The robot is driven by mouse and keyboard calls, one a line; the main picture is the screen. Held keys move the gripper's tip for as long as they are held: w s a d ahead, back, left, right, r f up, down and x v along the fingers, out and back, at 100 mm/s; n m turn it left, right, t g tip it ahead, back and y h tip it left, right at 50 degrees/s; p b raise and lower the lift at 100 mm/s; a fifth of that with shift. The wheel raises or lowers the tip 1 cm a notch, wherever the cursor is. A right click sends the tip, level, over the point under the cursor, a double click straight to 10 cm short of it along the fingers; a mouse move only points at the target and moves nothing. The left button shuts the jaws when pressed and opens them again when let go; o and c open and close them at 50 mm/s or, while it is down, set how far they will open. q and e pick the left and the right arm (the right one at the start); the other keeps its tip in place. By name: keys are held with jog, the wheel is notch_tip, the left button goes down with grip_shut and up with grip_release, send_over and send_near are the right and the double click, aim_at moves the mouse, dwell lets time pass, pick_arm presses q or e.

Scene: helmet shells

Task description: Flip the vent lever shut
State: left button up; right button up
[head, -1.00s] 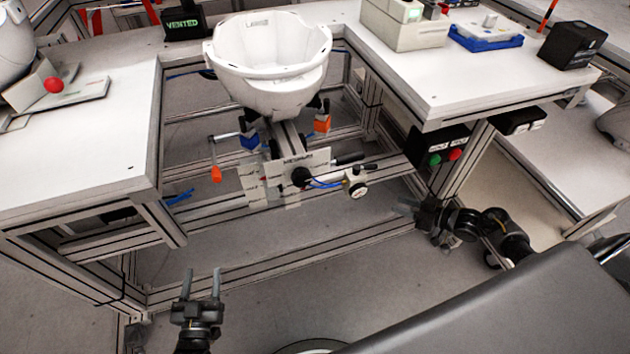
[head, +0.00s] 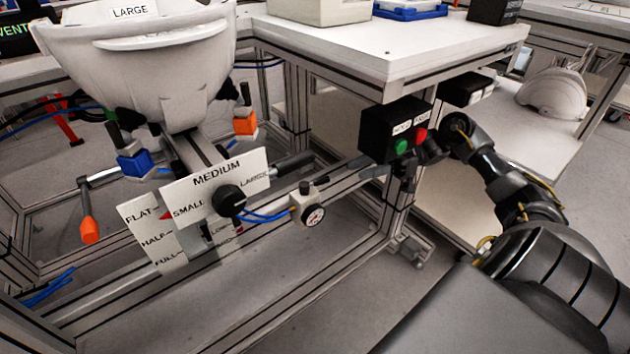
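A white helmet shell (head: 150,70) marked LARGE sits upside down on a fixture. An orange-handled lever (head: 89,225) hangs down at the left, and a black handle (head: 293,163) sticks out right of the plate. I cannot tell which is the vent lever. My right gripper (head: 428,153) is by the button box, well right of both; its dark fingers blend in, so their opening is unclear. My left gripper is out of view.
A black button box (head: 396,131) with green and red buttons hangs under the right table (head: 420,60). Blue and orange clamps flank the shell. Aluminium rails (head: 270,325) run below. Another white helmet shell (head: 555,95) lies at the far right. A green-lettered display (head: 14,40) is partly cut off.

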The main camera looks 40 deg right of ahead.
aim_at(324, 180)
jog(key=x, duration=1)
jog(key=shift+c, duration=0.5)
grip_shut()
